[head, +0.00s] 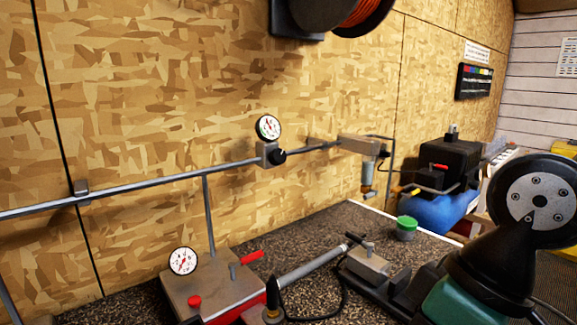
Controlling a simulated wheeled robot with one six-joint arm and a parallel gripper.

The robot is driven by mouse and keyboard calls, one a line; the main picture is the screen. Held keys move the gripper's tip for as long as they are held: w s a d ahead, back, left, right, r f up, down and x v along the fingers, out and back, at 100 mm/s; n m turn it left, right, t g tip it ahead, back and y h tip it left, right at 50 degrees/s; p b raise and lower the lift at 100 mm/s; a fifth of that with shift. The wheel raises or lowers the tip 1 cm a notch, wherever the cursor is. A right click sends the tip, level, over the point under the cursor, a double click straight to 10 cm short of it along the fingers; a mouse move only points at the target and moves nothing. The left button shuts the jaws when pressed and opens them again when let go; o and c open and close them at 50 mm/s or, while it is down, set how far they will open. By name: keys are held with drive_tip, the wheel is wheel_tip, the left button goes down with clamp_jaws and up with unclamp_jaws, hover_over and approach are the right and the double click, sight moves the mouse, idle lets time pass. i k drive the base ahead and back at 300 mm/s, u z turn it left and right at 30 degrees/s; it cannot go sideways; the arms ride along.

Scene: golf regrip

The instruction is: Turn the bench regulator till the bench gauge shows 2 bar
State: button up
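A small regulator block (268,153) with a black knob (280,156) sits in the grey pipe run along the wall. A round white-faced gauge (268,127) stands on top of it. A second white-faced gauge (183,261) stands on a grey box (213,291) on the bench at lower left. I cannot tell which of the two the task means as the bench gauge. Both have reddish needles, but the scales are too small to read. My gripper is not seen, and nothing visible touches the knob.
A vertical pipe (209,215) runs down to the grey box, which has a red lever (251,258). A dark machine with a round guard (540,200) fills the right front. A green-lidded jar (406,228) stands on the bench.

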sight(278, 156)
drive_tip(key=z, duration=0.7)
drive_tip(key=i, duration=0.95)
drive_tip(key=u, duration=0.65)
